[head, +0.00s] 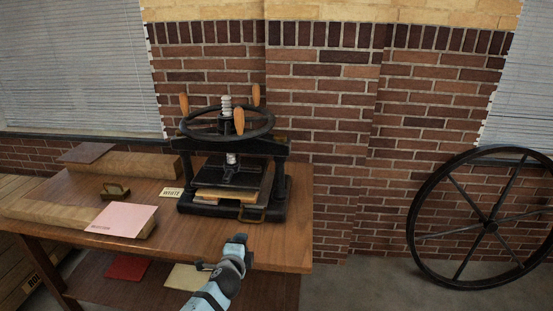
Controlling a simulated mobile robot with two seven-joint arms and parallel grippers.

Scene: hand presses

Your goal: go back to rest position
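One of my arms, light blue and dark grey, comes in from the bottom left of centre and leans up to the right. I take it as the left one; its gripper end (238,246) is in front of the table's near edge, below the press. Its fingers are too small and foreshortened to tell open from shut, and I see nothing held in it. My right gripper is not in view. The black hand press (230,160) stands on the wooden table (275,240), apart from the arm in the picture. A yellowish item (222,195) lies in the press.
On the table's left are a pink sheet (124,220) on a wooden block, a brown sheet (87,152) on another block, a small stamp-like object (115,190) and a "WHITE" label (171,192). Red (127,266) and cream sheets lie below. A large black wheel (488,226) leans right.

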